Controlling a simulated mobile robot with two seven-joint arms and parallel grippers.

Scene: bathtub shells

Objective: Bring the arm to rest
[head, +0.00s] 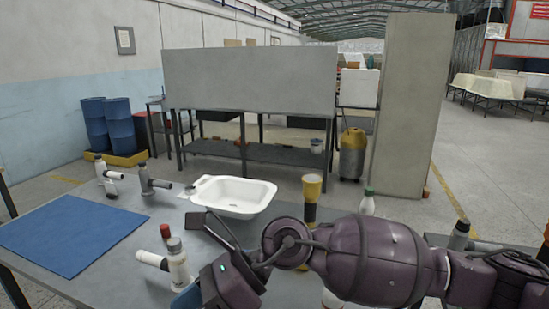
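My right arm (375,262), purple and black, comes in from the right and lies low across the front of the grey table (270,230). Its gripper end (228,283) is at the bottom centre-left, near the front of the table. Dark parts stick out there, but I cannot make out the fingertips or any held object. My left arm and gripper are not in view. A white basin (236,196) sits on the table behind my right gripper end.
A blue mat (70,235) covers the table's left. Grey tools (147,182), a yellow-topped tool (312,188) and a green-capped bottle (367,203) stand around the basin. A workbench (250,80) stands behind.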

